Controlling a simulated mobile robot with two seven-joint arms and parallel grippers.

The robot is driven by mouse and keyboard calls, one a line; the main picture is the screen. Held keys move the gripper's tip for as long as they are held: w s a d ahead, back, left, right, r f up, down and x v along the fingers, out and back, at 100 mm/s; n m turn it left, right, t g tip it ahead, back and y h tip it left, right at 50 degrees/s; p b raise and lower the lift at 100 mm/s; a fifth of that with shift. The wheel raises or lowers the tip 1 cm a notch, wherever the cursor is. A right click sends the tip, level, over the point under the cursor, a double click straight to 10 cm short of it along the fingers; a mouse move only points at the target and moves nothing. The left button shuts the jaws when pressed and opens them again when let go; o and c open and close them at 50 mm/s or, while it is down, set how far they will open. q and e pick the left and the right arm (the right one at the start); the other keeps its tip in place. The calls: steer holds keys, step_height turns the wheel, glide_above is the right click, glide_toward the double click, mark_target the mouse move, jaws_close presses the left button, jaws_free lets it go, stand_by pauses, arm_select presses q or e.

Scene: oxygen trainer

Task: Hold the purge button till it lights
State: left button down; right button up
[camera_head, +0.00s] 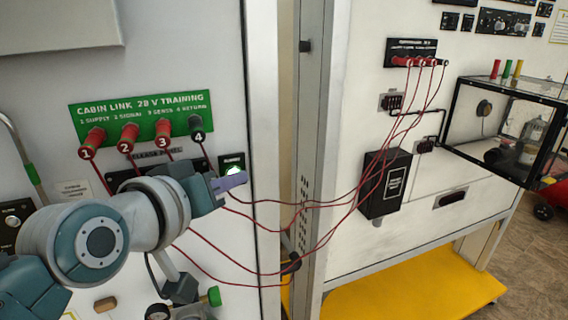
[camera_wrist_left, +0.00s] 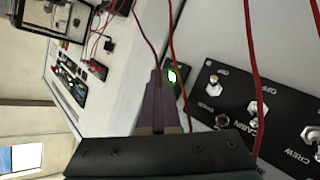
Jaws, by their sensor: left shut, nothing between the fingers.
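A small black plate carries a button (camera_head: 233,170) that glows white-green, to the right of the green cabin link panel; its label is too small to read, so I take it as the purge button. It also glows in the left wrist view (camera_wrist_left: 172,76). My left gripper (camera_head: 241,179) is shut and empty, its lilac fingertips overlapping the lower edge of the plate in the head view. In the left wrist view the fingertips (camera_wrist_left: 158,76) end right beside the glow. I cannot tell if they touch the button. My right gripper is not in view.
Several red plugs sit in the green cabin link panel (camera_head: 145,108), with red cables hanging past my left wrist to the far panel (camera_head: 410,52). A black switch panel (camera_wrist_left: 255,110) lies beside the fingers. A black box (camera_head: 385,183) and a clear-sided case (camera_head: 505,125) are farther right.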

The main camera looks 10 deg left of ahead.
arm_select(q)
steer(key=shift+s, duration=0.1)
steer(key=shift+s+d+p, duration=0.45)
steer(key=shift+s+p, duration=0.1)
steer(key=s+d+p, duration=0.1)
steer(key=s+d, duration=0.1)
steer(key=s+p, duration=0.1)
steer(key=s, duration=0.1)
steer(key=shift+s+d+p, duration=0.1)
steer(key=shift+d+p, duration=0.25)
steer(key=shift+d, duration=0.05)
